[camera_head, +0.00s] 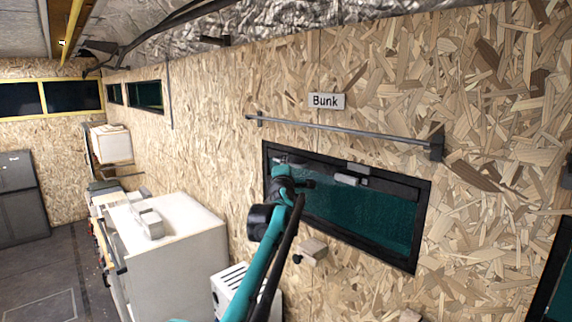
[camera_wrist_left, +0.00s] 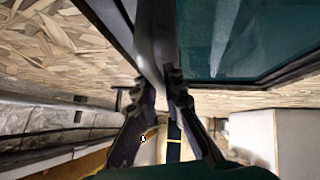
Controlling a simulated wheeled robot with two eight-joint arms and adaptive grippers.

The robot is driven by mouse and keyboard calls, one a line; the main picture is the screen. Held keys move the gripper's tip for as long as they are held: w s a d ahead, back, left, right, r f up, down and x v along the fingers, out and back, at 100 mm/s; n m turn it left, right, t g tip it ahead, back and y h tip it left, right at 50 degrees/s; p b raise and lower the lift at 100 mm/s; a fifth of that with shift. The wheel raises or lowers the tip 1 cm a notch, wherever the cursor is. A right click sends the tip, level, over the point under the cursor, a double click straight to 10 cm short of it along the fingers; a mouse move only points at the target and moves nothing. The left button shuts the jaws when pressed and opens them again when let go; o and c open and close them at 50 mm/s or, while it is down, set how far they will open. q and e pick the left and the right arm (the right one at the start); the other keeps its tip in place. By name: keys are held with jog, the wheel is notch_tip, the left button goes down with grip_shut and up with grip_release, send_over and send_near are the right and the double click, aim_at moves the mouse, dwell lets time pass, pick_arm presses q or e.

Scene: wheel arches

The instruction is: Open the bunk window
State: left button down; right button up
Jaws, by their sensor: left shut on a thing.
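The bunk window (camera_head: 400,257) is a dark teal pane in a black frame, set in the chipboard wall below a "Bunk" sign (camera_head: 326,101). It looks shut, though my arm covers its left part. A small light grey fitting (camera_head: 347,180) is at its upper edge. My left gripper (camera_head: 308,184) is in front of the window's upper left part. In the left wrist view the fingers (camera_wrist_left: 168,88) are closed around a dark grey bar (camera_wrist_left: 152,40) beside the glass (camera_wrist_left: 220,45). The fingers hide its end. My right gripper is not in view.
A grey rail (camera_head: 345,130) runs above the window. A small wooden block (camera_head: 312,250) sticks out from the wall below. White cabinets (camera_head: 178,240) stand to the left, and a white slatted box (camera_head: 230,283) is near my arm. Open floor (camera_head: 50,270) lies far left.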

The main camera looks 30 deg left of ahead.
pick_arm(q)
jog(key=s+a+f+n+t+y+b, duration=0.1)
jog(key=s+a+f+n+y+b, duration=0.1)
jog(key=s+f+n+y+b, duration=0.1)
jog(key=s+f+n+b, duration=0.1)
jog(key=s+n+b, duration=0.1)
jog(key=s+b, duration=0.1)
jog(key=shift+s+a+t+y, duration=0.3)
jog(key=shift+s+t, duration=0.1)
jog(key=shift+s, duration=0.15)
jog(key=c, duration=1.6)
grip_release()
jog(key=shift+d, duration=0.1)
jog(key=shift+f, duration=0.1)
jog(key=v, duration=1.2)
jog(key=shift+w, duration=0.1)
